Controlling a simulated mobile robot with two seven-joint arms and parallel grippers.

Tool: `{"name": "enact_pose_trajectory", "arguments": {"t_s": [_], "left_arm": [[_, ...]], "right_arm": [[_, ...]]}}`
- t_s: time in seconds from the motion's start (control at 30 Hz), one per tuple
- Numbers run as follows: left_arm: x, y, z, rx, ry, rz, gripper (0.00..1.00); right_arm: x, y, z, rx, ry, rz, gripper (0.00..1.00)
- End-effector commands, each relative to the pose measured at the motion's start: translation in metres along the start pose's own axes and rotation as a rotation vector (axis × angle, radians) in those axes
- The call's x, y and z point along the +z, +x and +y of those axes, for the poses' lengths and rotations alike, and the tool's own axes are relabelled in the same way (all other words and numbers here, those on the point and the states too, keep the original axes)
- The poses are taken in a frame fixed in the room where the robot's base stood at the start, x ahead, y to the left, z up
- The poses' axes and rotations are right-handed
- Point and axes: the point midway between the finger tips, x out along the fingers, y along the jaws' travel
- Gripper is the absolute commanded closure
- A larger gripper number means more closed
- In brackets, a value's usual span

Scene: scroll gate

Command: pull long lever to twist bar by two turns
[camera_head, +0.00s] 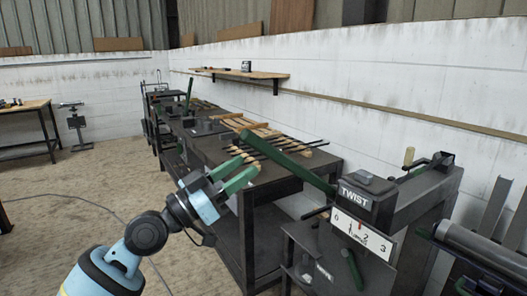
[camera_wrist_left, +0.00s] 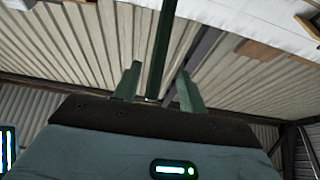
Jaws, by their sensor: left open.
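The long green lever (camera_head: 288,162) slants up and left from the twist machine (camera_head: 365,190), which is marked TWIST. A white dial plate (camera_head: 362,235) with numbers 0 to 3 is on its front. My left gripper (camera_head: 233,173) is open and empty, with green fingers, just below and left of the lever's free end. In the left wrist view the lever (camera_wrist_left: 162,45) runs down the picture, its end appearing between the two spread fingers (camera_wrist_left: 158,86). I cannot tell how far it is from them. My right gripper is not in view.
A short green handle (camera_head: 352,268) hangs below the dial. A dark workbench (camera_head: 258,180) with several wooden-handled tools stands behind the left gripper. A wall shelf (camera_head: 240,74) is above it. A rack of metal bars (camera_head: 490,255) is at the right. The floor at left (camera_head: 95,195) is open, with a cable.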

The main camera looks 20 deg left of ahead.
Motion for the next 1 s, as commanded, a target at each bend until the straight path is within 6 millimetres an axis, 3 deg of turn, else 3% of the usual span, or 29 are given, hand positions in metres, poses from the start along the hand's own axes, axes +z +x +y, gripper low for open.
{"name": "enact_pose_trajectory", "arguments": {"t_s": [0.17, 0.63, 1.0], "left_arm": [[-0.001, 0.006, 0.000, -0.001, -0.001, 0.001, 0.58], [-0.002, 0.068, 0.000, -0.001, -0.001, 0.002, 0.58], [0.002, 0.078, 0.000, -0.001, -0.001, -0.002, 0.58]], "right_arm": [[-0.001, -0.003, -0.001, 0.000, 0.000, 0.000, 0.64], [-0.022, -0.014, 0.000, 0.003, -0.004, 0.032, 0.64], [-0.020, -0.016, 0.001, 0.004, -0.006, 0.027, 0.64]]}}
